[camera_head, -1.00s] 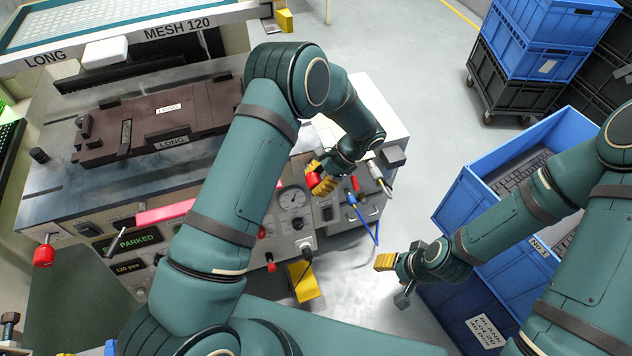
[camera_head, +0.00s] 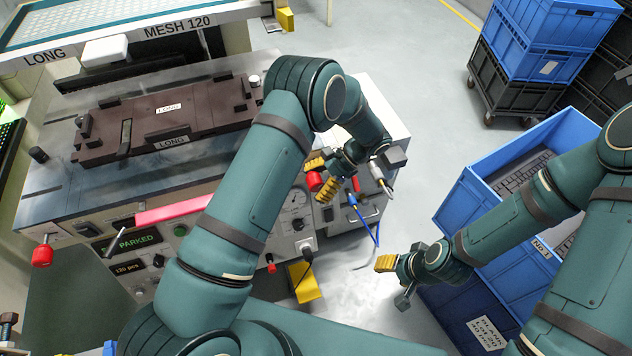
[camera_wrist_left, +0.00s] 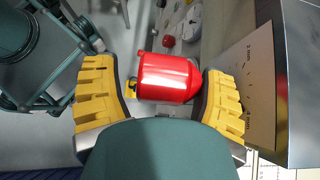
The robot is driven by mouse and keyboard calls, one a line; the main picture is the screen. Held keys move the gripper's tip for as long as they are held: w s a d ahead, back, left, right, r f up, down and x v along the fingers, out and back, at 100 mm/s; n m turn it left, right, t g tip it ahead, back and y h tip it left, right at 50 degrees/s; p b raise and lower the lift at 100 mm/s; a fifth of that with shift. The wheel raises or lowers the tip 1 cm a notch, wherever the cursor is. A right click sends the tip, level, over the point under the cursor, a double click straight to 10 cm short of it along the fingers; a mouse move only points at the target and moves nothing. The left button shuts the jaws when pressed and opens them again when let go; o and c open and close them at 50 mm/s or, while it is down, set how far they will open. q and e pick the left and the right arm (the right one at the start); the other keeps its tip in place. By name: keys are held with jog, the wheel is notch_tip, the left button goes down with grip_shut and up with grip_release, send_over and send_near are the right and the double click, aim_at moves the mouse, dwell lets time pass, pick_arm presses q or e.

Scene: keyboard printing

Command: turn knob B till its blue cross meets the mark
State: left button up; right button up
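My left gripper (camera_head: 322,175) is at the right part of the machine's front panel. In the left wrist view its two yellow fingers (camera_wrist_left: 165,95) stand apart on either side of a red cylinder (camera_wrist_left: 168,78). A gap shows at the left finger; the right finger is very close, and I cannot tell if it touches. The red cylinder also shows in the head view (camera_head: 314,181). I see no letter B, blue cross or mark on it. My right gripper (camera_head: 386,263) is by the blue crates, away from the panel; its opening is not clear.
The panel carries a gauge (camera_head: 292,198), a display reading PARKED (camera_head: 135,240) and a yellow tag (camera_head: 304,282). An open blue crate (camera_head: 478,192) holds keyboards at the right. Clear floor lies between.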

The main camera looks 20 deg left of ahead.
pick_arm(q)
jog(key=shift+r, duration=0.1)
jog(key=v, duration=1.2)
dwell(0.4)
